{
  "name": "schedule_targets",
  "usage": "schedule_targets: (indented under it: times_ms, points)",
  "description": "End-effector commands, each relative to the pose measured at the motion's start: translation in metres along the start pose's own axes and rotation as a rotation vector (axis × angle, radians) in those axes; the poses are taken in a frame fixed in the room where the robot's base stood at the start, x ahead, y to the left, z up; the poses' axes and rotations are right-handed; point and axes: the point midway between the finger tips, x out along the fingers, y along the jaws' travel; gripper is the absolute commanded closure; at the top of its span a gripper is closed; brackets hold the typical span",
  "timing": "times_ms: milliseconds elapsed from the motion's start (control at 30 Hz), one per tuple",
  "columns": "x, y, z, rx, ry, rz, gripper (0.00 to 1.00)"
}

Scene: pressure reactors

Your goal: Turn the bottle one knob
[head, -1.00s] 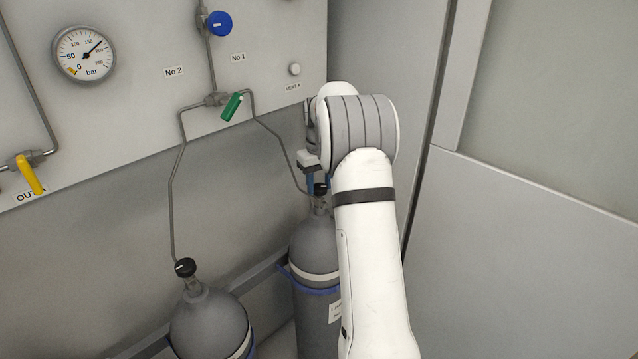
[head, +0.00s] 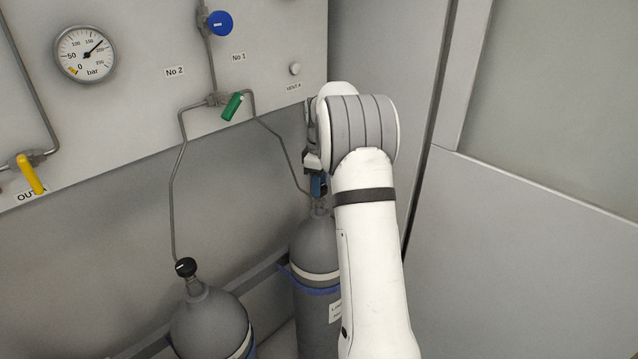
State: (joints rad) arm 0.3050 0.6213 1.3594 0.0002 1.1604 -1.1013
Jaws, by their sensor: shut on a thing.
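A grey gas bottle (head: 316,245) with a white band and a blue strap stands under the panel, partly behind my arm. A pipe from the panel's No 1 side runs down to its valve. My gripper (head: 318,186) is at the top of this bottle, shut on its knob. Blue finger parts show there beside my arm. The knob itself is hidden by the fingers, and its turn angle cannot be seen.
A second grey bottle with a black knob (head: 185,267) stands at lower left. The panel carries a pressure gauge (head: 85,54), a blue knob (head: 220,24), a green lever (head: 232,106) and a yellow lever (head: 30,174). Thin pipes run close to my gripper.

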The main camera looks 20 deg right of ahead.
Motion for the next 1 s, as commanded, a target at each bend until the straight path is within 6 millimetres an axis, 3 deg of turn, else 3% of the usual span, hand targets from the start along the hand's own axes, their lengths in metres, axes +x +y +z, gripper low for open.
schedule_targets:
  times_ms: [600, 633, 867, 1000]
  points:
    - [0.001, -0.0005, 0.0011, -0.039, -0.003, -0.003, 0.83]
    - [0.001, -0.0005, 0.0011, -0.039, -0.003, -0.003, 0.58]
    - [0.0005, -0.0001, 0.0008, -0.038, -0.001, -0.002, 0.39]
    - [0.0003, 0.0, 0.0007, -0.038, -0.001, -0.001, 0.39]
